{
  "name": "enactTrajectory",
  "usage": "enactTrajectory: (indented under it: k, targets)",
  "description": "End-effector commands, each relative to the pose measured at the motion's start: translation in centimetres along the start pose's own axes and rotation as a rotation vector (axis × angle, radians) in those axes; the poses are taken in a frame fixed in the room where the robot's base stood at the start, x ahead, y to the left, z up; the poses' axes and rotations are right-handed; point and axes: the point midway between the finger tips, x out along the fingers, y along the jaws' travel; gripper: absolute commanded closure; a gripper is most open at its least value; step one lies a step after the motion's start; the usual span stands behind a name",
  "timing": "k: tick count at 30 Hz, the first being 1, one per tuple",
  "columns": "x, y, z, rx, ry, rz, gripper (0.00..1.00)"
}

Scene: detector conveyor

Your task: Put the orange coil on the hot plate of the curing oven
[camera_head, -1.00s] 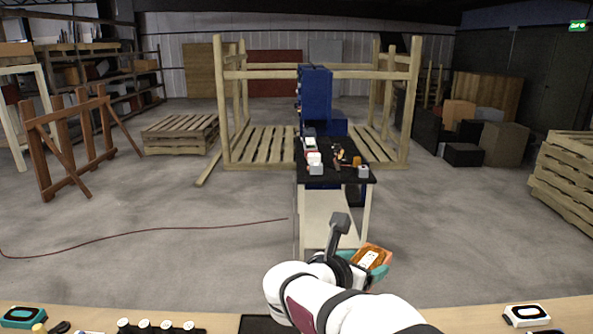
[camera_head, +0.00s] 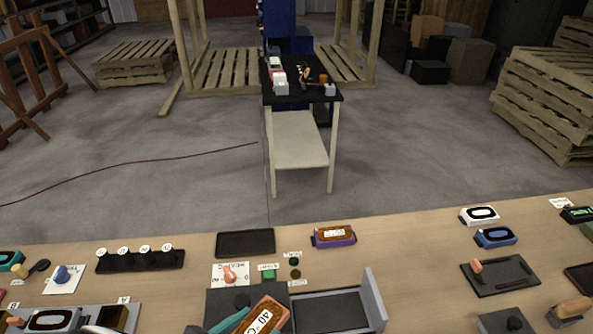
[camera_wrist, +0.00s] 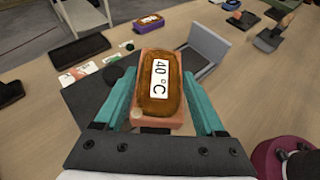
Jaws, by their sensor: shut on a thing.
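The orange coil (camera_wrist: 160,90), an orange block with a brown winding and a label reading 40 °C, sits between the teal fingers of my gripper (camera_wrist: 158,76) in the wrist view. My gripper is shut on it. The coil also shows at the bottom edge of the head view (camera_head: 268,314), above a dark plate, with most of the gripper cut off. To its right is a grey unit with a dark flat top and a raised side panel (camera_head: 374,297), which looks like the curing oven; it also shows in the wrist view (camera_wrist: 208,45).
A purple coil block (camera_head: 334,237) and a black tray (camera_head: 245,243) lie farther back on the wooden bench. Black trays and a blue block (camera_head: 496,237) stand right.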

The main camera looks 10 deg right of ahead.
Motion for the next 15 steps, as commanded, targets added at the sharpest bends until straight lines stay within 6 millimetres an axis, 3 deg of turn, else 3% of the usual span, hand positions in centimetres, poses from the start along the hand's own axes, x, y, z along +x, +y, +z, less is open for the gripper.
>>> enactTrajectory:
  k: [2,6,15]
  targets:
    - [-1.0,-2.1,-2.6,0.012,-0.003,-0.039,1.0]
    - [-1.8,-4.7,-4.8,0.023,-0.002,-0.05,1.0]
    - [-1.1,-4.8,-7.3,0.007,0.0,-0.022,1.0]
